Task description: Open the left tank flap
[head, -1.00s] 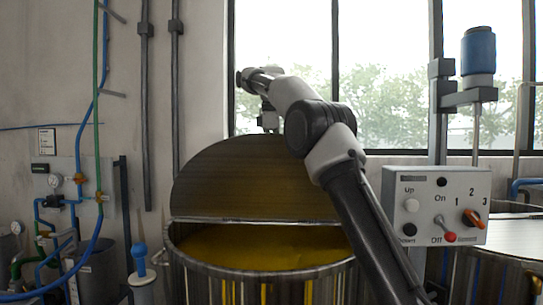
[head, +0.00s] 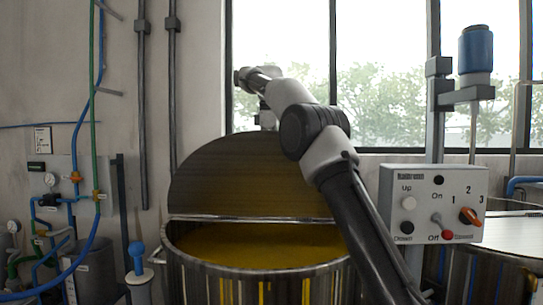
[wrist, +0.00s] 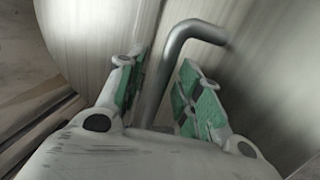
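The left tank (head: 255,279) is open at the front and shows yellow paint (head: 258,244) inside. Its flap (head: 250,178) is a half-round metal lid that stands raised, tilted up along a straight hinge edge across the tank. My arm reaches over to the flap's upper edge; in the head view my fingers are hidden behind the flap. In the wrist view my gripper (wrist: 163,68) is open, its green-padded fingers on either side of a bent metal handle (wrist: 168,60). A gap shows between the handle and the right finger; contact on the left is unclear. The flap surface (wrist: 100,30) lies beyond.
A control box (head: 434,204) with knobs and switches stands right of my arm. A second tank with a pale lid (head: 500,238) and a blue motor (head: 476,50) are further right. Pipes and gauges (head: 60,195) line the left wall.

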